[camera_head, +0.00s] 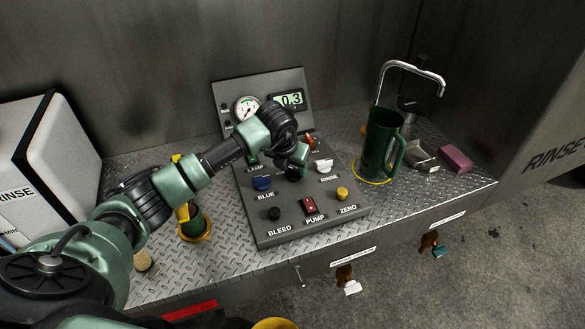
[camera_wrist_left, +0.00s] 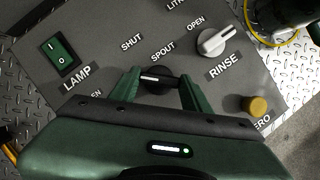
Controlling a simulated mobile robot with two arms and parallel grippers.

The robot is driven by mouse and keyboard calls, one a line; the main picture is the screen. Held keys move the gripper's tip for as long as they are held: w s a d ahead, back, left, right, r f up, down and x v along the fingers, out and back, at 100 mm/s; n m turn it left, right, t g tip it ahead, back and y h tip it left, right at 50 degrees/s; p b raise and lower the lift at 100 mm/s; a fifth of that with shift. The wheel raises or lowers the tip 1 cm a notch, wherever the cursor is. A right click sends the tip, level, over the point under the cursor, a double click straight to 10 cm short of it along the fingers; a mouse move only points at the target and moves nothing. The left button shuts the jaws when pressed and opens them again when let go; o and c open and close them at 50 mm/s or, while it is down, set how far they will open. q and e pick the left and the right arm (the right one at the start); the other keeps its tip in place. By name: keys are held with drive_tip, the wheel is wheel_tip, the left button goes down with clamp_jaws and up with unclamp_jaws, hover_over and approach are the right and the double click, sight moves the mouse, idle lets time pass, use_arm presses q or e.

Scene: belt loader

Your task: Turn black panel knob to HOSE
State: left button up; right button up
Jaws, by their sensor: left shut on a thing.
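The grey control panel (camera_head: 322,205) slopes up from the metal bench in the head view. My left gripper (camera_head: 296,168) reaches down to its middle and hides most of the black knob there. In the left wrist view, the black knob (camera_wrist_left: 155,80) sits between the two green fingers of my left gripper (camera_wrist_left: 160,88), which is shut on it. The knob's white mark lies roughly level across the picture. The SPOUT and SHUT labels show just beyond it; I see no HOSE label. My right gripper is not in view.
The white RINSE knob (camera_wrist_left: 212,42) and the yellow knob (camera_wrist_left: 257,106) lie right of my fingers; the green LAMP switch (camera_wrist_left: 60,52) lies left. A green jug (camera_head: 378,145) stands right of the panel.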

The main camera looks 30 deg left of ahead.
sight(289, 184)
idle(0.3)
use_arm(q)
drive_tip(key=o, duration=1.4)
drive_tip(key=shift+c, duration=0.2)
drive_tip(key=b+v, duration=0.2)
drive_tip(key=v, duration=0.5)
drive_tip(key=shift+r, duration=0.4)
drive_tip(key=shift+s, duration=0.1)
